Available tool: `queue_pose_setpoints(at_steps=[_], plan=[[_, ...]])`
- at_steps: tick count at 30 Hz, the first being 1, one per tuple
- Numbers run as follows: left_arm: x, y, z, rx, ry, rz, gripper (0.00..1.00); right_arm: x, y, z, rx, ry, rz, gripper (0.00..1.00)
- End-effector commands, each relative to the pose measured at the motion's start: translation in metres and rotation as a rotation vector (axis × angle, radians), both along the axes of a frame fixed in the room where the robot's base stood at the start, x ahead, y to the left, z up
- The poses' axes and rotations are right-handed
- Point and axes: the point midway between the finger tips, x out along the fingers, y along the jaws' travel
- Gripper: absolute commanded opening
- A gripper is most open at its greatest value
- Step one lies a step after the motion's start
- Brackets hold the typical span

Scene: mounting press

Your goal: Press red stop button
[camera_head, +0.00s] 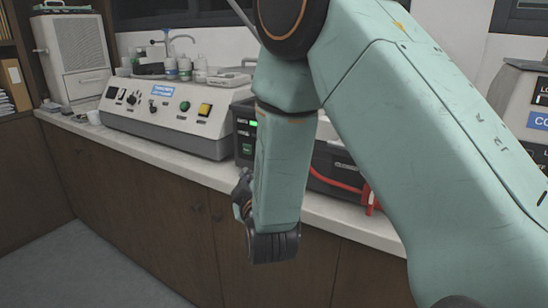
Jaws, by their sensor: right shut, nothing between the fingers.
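I cannot make out a red stop button in this view. A black machine (328,187) with a small green-lit display (252,123) and a red curved handle or tube (340,184) stands on the counter. My right arm covers much of its front. My right gripper (240,190) is dark, small and partly hidden behind my forearm, in front of the counter's edge and below the black machine. It is shut and empty, apart from the machine as far as I can see. My left gripper is not in view.
A light grey console (170,125) with a blue label, a green knob and a yellow square button stands left on the white counter (190,168). Bottles (185,68) and a tap are behind it. Another machine (530,100) stands at the right. Floor at lower left is clear.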

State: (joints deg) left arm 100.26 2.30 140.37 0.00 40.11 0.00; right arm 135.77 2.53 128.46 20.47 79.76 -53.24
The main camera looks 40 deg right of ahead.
Motion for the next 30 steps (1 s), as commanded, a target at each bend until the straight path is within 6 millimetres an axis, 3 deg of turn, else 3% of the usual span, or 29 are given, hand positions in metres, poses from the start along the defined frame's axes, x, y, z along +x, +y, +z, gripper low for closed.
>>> queue_pose_setpoints(at_steps=[19,30], plan=[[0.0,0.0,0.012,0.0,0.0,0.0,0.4,0.026,-0.064,0.001,0.005,0.001,-0.002,0.0],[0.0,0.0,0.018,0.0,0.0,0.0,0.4,0.032,-0.079,0.0,0.0,0.001,0.001,0.0]])
